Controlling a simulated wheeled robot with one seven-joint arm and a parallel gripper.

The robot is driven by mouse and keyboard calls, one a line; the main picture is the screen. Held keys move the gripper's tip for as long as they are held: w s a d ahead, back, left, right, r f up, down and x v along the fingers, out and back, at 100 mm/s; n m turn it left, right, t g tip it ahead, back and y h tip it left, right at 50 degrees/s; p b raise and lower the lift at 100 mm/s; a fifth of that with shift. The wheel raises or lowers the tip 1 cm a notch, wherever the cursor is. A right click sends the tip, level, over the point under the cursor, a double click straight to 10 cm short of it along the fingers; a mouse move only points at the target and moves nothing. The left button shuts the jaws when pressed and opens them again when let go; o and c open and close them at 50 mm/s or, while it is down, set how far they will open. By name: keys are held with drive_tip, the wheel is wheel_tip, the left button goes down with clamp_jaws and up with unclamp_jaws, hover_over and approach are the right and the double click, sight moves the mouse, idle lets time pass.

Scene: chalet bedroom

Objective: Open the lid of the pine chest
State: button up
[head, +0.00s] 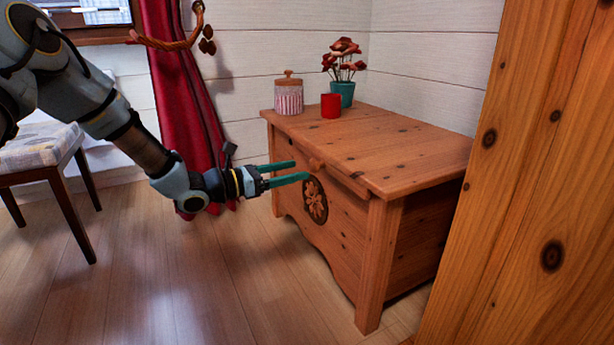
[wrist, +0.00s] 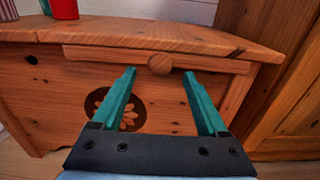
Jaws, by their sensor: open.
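The pine chest (head: 338,222) stands against the wall, its lid (head: 390,143) down. A wooden knob (head: 316,164) sits on a strip at the lid's front edge; it also shows in the wrist view (wrist: 160,64). My gripper (head: 302,170) has green fingers and is open and empty in front of the chest. In the wrist view my fingers (wrist: 158,82) point at the chest front, with the knob beyond and between the tips, apart from them. A dark round flower emblem (head: 315,200) is on the chest front, partly behind the left finger in the wrist view.
On the lid stand a striped jar (head: 289,97), a red cup (head: 331,106) and a teal pot with a plant (head: 342,92). A tall pine cabinet (head: 530,200) is close on the right. A chair (head: 45,160) and red curtain (head: 185,90) are at left. Floor in front is clear.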

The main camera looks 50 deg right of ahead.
sight(311, 167)
drive_tip(key=shift+b+x, duration=0.7)
drive_tip(key=shift+x, duration=1.55)
clamp_jaws()
